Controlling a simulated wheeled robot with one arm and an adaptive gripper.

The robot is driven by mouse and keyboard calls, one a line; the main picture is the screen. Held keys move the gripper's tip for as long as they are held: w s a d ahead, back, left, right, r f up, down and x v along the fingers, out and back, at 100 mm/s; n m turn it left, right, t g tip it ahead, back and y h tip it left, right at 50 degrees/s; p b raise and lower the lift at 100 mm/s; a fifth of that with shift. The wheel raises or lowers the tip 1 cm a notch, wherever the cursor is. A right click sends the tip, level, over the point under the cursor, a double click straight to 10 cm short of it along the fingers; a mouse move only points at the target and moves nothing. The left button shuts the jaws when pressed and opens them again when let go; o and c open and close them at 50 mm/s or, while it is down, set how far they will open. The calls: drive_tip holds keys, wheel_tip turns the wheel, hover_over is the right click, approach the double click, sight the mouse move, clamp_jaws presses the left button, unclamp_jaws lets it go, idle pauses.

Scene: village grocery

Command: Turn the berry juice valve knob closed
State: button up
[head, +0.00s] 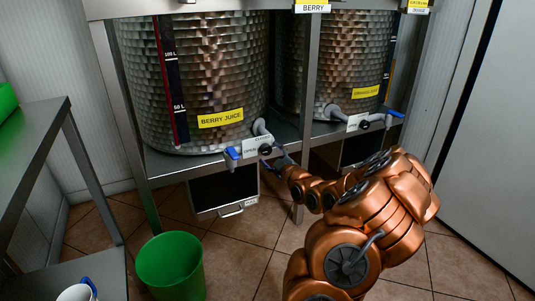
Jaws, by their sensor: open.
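The berry juice tank (215,75) is a dimpled metal drum with a yellow "BERRY JUICE" label. Its outlet pipe (262,128) comes out low at the front right, above a white plate (249,151) with small lettering, "OPEN" on its left part. The berry juice valve knob (232,154) is blue and sits at the plate's left end, beside "OPEN". A dark round hub (265,150) is right of it. My gripper (279,158) is open, just right of the hub and apart from the blue knob. Its fingertips are small and dark, so contact with the hub cannot be told.
A second tank (350,60) stands at right with its own blue-handled valve (395,114). A metal post (311,100) stands between the tanks. A green bin (171,265) is on the tiled floor, and a side table with a white mug (76,292) is at left.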

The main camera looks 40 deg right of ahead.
sight(266, 149)
drive_tip(key=shift+b+x, duration=0.3)
drive_tip(key=shift+x, duration=1.15)
drive_tip(key=c, duration=1.1)
